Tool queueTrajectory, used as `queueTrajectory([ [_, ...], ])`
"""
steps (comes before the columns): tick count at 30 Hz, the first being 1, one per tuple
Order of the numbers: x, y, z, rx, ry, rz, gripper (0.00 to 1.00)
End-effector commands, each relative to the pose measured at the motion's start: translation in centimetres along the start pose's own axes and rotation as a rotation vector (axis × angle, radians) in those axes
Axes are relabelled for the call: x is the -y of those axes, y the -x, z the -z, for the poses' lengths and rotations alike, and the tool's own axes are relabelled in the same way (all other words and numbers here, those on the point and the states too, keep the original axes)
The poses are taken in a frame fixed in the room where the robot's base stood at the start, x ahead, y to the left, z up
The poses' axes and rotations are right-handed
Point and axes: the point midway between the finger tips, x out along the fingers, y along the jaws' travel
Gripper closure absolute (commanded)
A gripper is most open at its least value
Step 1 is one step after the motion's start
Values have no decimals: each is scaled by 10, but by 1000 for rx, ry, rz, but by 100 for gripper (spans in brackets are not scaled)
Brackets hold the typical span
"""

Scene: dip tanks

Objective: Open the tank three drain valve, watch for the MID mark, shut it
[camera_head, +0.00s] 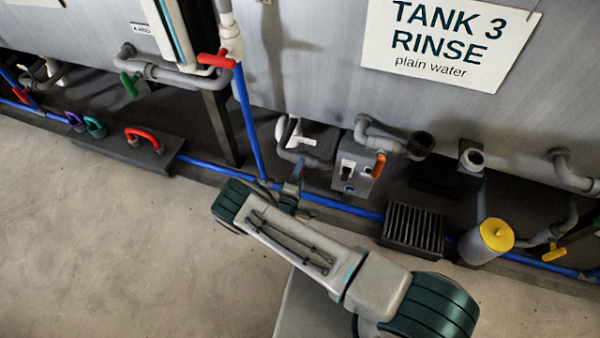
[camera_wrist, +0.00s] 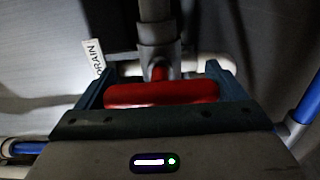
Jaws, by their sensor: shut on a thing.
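My gripper (camera_wrist: 163,88) is shut on a red valve handle (camera_wrist: 160,94) in the wrist view. The handle lies crosswise in the picture, below a grey pipe fitting (camera_wrist: 158,45). A white tag reading DRAIN (camera_wrist: 94,58) hangs at its left. In the head view my gripper (camera_head: 293,192) is low in front of tank three (camera_head: 330,60), under its left drain pipe (camera_head: 283,138); the handle is mostly hidden there. The tank carries a sign, TANK 3 RINSE (camera_head: 445,40). An upright gauge strip (camera_head: 172,32) stands left of the tank; I cannot read a MID mark.
Another red handle (camera_head: 216,61) sits on a white upright pipe. A blue pipe (camera_head: 340,205) runs along the floor.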

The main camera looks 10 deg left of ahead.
Motion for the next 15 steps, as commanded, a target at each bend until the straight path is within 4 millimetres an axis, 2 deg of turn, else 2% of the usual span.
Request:
queueTrajectory([
  [11,2,2,0,2,-9,5,32],
  [12,2,2,0,2,-9,5,0],
  [15,1,1,0,2,-8,4,0],
])
